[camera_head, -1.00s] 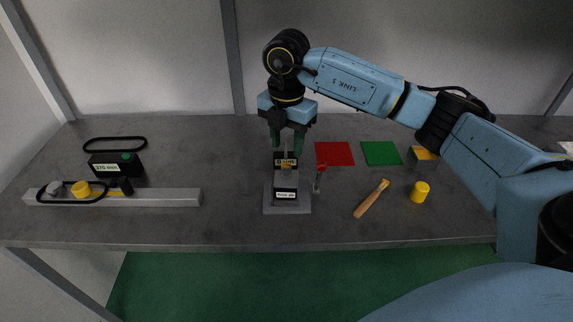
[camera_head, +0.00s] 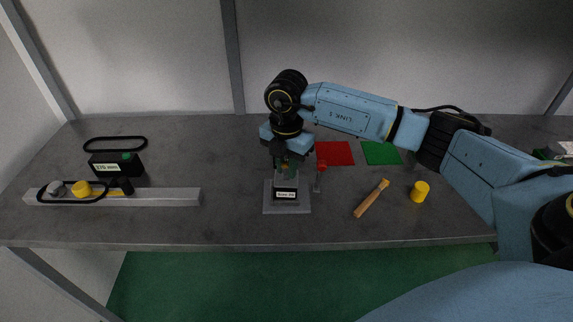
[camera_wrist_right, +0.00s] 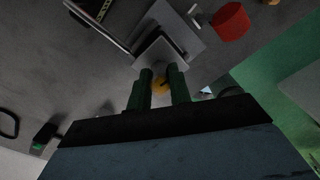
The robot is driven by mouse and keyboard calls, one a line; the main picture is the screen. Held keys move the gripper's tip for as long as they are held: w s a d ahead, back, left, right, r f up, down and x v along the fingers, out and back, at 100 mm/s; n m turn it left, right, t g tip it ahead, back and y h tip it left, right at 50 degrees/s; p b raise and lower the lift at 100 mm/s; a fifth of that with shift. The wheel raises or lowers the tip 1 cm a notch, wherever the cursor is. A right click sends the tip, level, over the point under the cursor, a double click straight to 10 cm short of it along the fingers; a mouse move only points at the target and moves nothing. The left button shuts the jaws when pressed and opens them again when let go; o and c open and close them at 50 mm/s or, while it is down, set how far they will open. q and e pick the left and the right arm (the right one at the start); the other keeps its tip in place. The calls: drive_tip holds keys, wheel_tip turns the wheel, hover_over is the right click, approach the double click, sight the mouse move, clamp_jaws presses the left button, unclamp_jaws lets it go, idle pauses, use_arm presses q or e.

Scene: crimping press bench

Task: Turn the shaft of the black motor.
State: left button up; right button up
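My right gripper (camera_head: 286,165) points down over a dark upright unit on a grey base plate (camera_head: 303,208) at the centre of the bench. The unit has a white label (camera_head: 285,195) on its front; its upper part is hidden behind the gripper. In the right wrist view the two green fingers (camera_wrist_right: 161,85) stand apart, with a small yellow part (camera_wrist_right: 160,88) showing in the gap. I cannot tell whether they touch it. No shaft can be made out clearly, and I cannot tell for sure which dark part is the motor. My left gripper is not in view.
A red-topped lever (camera_head: 321,168) stands close right of the unit. A wooden-handled tool (camera_head: 371,199) and a yellow cylinder (camera_head: 419,191) lie further right. Red (camera_head: 335,153) and green (camera_head: 381,153) squares are behind. A rail (camera_head: 170,197) and a black box (camera_head: 105,165) are at left.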

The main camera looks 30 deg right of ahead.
clamp_jaws()
drive_tip(key=shift+n, duration=0.4)
